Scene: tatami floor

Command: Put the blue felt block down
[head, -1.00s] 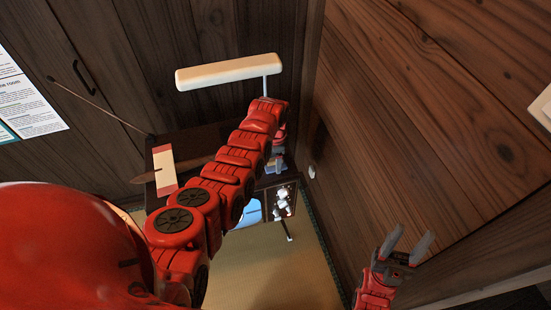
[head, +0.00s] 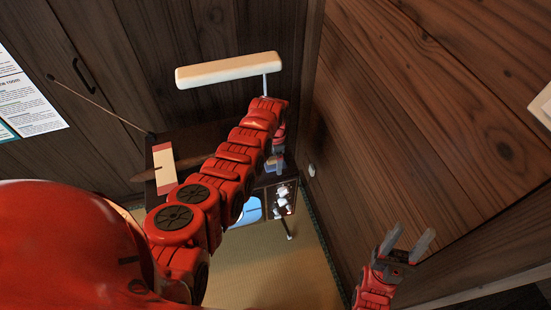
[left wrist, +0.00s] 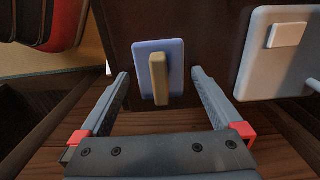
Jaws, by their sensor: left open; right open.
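The blue felt block (left wrist: 143,73), a flat blue piece with a tan bar-shaped handle, lies against a dark brown surface in the left wrist view. My left gripper (left wrist: 160,82) is open, with one finger on each side of the block and a visible gap to both. In the head view a small blue and tan patch that looks like the block (head: 274,163) shows beside my left arm; my left gripper is mostly hidden there. My right gripper (head: 407,240) is open and empty, by the wooden wall at the lower right.
A lamp with a long cream shade (head: 229,70) stands above the dark desk; a pale grey plate (left wrist: 262,76), perhaps its base, lies right of the block. A red and cream strip (head: 164,168) lies at the desk's left. The wooden wall (head: 440,130) rises on the right.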

